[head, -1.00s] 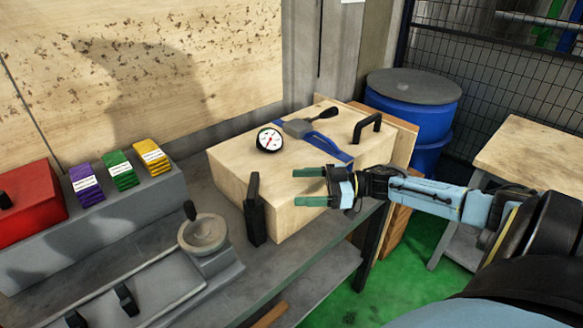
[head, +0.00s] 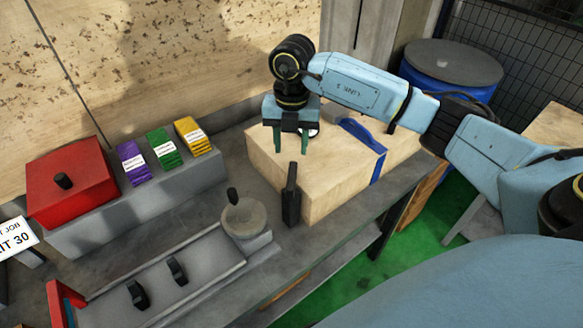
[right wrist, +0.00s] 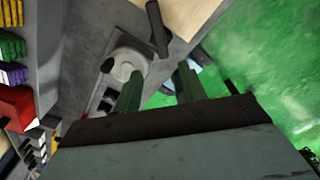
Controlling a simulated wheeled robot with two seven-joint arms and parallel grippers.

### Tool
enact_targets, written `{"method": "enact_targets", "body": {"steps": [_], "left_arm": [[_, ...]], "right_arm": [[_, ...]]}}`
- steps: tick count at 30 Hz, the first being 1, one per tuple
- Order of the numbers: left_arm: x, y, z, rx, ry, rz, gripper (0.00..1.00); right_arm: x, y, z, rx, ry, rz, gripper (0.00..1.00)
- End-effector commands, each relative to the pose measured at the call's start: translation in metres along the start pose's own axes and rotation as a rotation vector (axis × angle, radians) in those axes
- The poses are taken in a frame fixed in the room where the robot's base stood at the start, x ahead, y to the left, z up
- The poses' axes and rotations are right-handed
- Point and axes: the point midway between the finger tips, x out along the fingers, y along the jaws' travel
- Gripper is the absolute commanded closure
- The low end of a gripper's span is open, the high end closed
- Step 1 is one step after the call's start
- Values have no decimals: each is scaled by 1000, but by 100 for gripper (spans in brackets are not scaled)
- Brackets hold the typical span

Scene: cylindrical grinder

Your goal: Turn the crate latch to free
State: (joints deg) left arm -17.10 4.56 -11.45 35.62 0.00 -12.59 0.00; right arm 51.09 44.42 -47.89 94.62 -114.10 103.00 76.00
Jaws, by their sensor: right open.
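The wooden crate (head: 335,190) stands on the grey bench, with a blue strap (head: 378,166) across it. The grey latch with a black-ended lever, seen earlier beside the strap on the lid, is now hidden behind my right gripper and arm. My right gripper (head: 291,146) is open and empty, fingers down, in front of the lid's left part in the head view; its height above the lid is unclear. Its green fingers (right wrist: 158,88) are apart in the right wrist view, with a crate corner (right wrist: 190,14) at the top. My left gripper is not in view.
A black handle (head: 291,195) stands at the crate's near left end, close to my fingers. A white dial (head: 314,132) is mostly hidden. A round grey fixture (head: 244,216) and red box (head: 70,186) are left. A blue barrel (head: 453,68) stands behind.

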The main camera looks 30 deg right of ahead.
Motion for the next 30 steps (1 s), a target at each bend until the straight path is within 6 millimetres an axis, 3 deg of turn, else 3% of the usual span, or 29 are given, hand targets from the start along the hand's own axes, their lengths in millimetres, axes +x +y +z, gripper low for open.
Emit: {"method": "enact_targets", "body": {"steps": [5,21,30], "left_arm": [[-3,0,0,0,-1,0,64],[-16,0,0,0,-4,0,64],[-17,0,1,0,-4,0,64]], "right_arm": [[2,0,4,-2,-37,-21,58],[105,-2,7,-2,-33,-18,58],[128,-1,9,-3,-35,-15,58]]}}
